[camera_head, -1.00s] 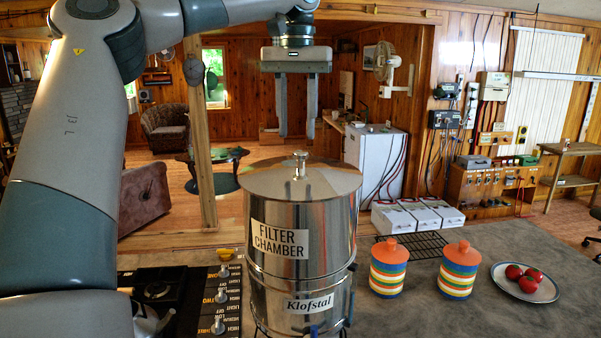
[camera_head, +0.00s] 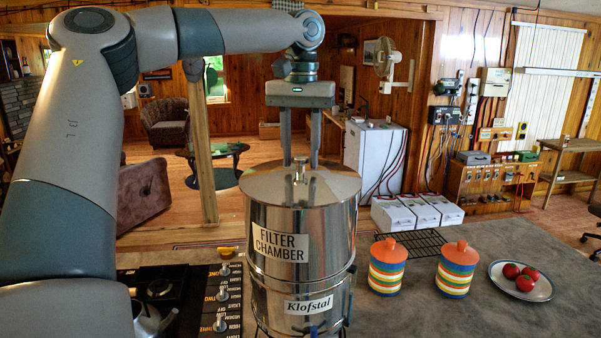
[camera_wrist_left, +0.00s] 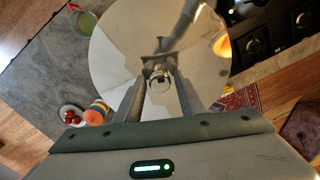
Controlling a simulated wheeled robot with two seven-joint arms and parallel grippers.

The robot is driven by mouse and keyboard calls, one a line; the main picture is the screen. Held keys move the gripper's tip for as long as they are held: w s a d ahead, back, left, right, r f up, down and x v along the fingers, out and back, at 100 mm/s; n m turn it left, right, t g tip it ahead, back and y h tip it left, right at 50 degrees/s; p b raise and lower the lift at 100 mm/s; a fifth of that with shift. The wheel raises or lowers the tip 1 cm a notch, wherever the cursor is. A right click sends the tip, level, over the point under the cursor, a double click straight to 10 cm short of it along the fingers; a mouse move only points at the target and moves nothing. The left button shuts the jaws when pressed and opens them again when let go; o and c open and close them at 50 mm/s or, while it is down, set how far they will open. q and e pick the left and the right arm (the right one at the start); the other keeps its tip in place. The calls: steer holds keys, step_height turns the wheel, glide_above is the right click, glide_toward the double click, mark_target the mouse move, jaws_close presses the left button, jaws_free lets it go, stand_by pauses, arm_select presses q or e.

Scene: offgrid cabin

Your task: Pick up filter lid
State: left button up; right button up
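The filter lid (camera_head: 265,186) is a round, shiny steel disc with a small knob (camera_head: 300,170) at its centre. It sits on top of the steel filter chamber (camera_head: 272,272) on the counter. My left gripper (camera_head: 301,160) points down with its two fingers apart, one on each side of the knob as seen from the head. In the left wrist view the lid (camera_wrist_left: 115,50) fills the middle, and the knob (camera_wrist_left: 160,78) shows between the open fingers. I cannot tell whether the fingers touch the knob. My right gripper is in neither view.
Two striped jars (camera_head: 387,270) with orange lids and a plate (camera_head: 541,291) of tomatoes stand to the right. A black rack (camera_head: 428,240) lies behind the jars. A stove (camera_head: 205,300) with a kettle (camera_head: 150,322) is to the left.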

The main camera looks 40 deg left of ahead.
arm_select(q)
steer(key=shift+f, duration=0.25)
jaws_close()
steer(key=shift+r, duration=0.1)
stand_by(0.3)
